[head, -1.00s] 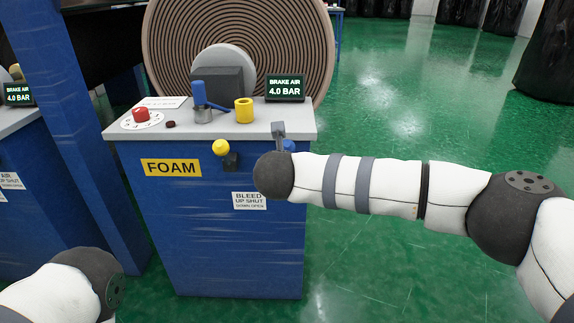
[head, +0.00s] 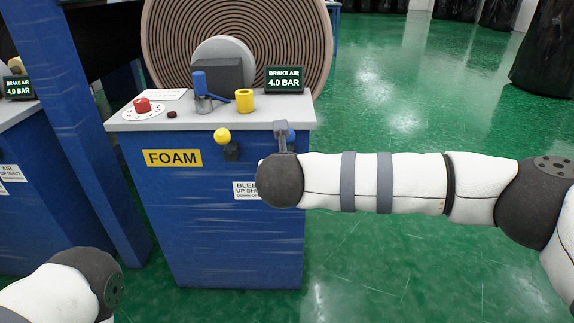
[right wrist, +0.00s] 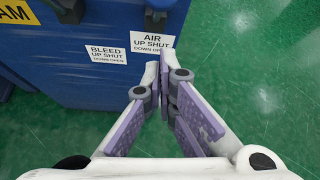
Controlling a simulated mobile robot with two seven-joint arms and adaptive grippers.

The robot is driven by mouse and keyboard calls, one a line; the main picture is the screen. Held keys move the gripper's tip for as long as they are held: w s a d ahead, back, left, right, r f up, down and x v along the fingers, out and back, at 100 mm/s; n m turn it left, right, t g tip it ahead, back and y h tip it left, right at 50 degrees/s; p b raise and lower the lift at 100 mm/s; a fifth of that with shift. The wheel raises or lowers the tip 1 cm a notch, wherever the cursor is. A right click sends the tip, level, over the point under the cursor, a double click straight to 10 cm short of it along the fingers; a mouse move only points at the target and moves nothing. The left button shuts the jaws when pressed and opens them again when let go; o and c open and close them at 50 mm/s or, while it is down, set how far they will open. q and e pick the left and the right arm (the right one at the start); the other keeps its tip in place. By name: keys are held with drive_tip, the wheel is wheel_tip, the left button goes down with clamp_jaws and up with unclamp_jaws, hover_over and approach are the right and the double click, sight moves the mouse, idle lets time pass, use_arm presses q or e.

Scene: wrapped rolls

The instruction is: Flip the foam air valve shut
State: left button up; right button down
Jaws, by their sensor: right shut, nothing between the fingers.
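The FOAM stand (head: 215,235) is a blue cabinet with a grey top. On its front, near the right corner, a blue knob (head: 292,135) shows partly behind my right gripper (head: 283,128); the knob's mount is hidden. It is about level with the yellow ball knob (head: 222,135) on a dark mount to its left. In the right wrist view, my right gripper (right wrist: 160,64) is shut and empty, its tips before the AIR label (right wrist: 152,40), which reads up shut, down open. I cannot tell whether it touches the knob. My left gripper is out of view.
The BLEED label (right wrist: 106,54) is left of the AIR label. The top carries a brake air display (head: 285,80) reading 4.0 BAR, a red button (head: 142,104), a blue lever (head: 200,82) and a yellow cup (head: 244,100). Green floor (head: 400,110) is clear to the right.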

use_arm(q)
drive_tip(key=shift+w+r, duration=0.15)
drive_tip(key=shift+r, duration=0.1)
use_arm(e)
drive_tip(key=v, duration=0.4)
drive_tip(key=shift+w+r, duration=0.15)
drive_tip(key=shift+r, duration=0.2)
